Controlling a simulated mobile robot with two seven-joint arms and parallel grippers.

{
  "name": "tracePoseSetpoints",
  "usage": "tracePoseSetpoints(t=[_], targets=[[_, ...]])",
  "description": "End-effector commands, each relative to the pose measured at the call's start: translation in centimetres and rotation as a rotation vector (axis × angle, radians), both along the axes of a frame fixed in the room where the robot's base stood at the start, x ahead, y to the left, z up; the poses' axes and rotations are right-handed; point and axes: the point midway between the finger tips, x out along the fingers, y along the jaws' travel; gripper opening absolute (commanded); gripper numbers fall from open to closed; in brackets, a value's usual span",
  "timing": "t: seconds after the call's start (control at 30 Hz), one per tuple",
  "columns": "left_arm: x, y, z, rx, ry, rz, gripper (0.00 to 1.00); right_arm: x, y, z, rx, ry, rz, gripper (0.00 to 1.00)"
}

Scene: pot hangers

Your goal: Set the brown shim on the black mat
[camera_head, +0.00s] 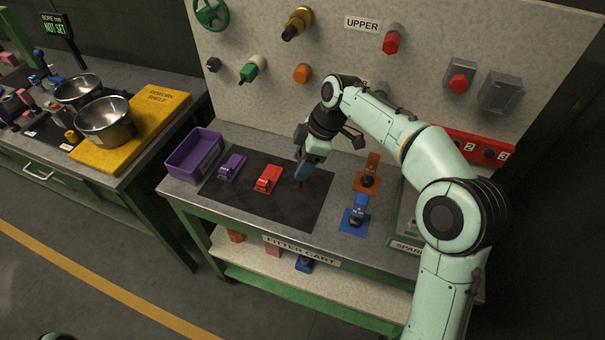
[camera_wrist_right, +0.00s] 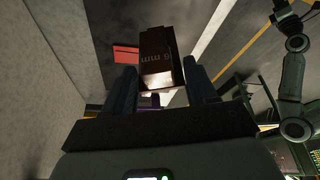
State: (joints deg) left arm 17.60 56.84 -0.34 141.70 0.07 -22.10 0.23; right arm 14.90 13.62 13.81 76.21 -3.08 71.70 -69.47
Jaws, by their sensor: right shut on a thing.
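The brown shim (camera_wrist_right: 158,50) is a dark brown block with "mm" lettering, held between the two fingers of my right gripper (camera_wrist_right: 160,88) in the wrist view. In the head view my right gripper (camera_head: 303,174) points down over the right part of the black mat (camera_head: 300,213). The shim is small and mostly hidden there, and I cannot tell whether it touches the mat. The mat lies flat on the cart top. My left gripper is not in view.
A purple clamp-like piece (camera_head: 232,166) and a red one (camera_head: 268,178) stand on the mat, left of my gripper. An orange piece (camera_head: 368,180) and a blue piece (camera_head: 355,218) stand right of it. A purple bin (camera_head: 182,163) sits at the cart's left. The mat's front is clear.

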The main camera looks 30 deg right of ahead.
Motion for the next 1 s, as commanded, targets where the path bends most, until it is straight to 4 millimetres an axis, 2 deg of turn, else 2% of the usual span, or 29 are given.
tracePoseSetpoints(t=[0.2,0.3,0.7,0.73,0.8,1.0], targets=[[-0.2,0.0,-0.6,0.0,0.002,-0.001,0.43,-0.1,0.0,-3.3,0.001,0.004,0.001,0.27],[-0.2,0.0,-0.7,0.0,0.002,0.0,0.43,-0.1,0.0,-4.2,0.001,0.003,0.0,0.27],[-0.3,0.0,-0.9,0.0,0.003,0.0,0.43,0.0,0.0,-4.6,0.0,0.002,0.001,0.27],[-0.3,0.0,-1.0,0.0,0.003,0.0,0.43,0.0,0.0,-4.7,0.0,0.002,0.001,0.6],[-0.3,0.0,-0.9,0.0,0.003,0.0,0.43,0.0,0.0,-4.6,0.0,0.002,0.001,0.82],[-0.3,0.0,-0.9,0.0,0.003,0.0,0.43,0.0,0.0,-4.6,0.0,0.002,0.001,0.82]])
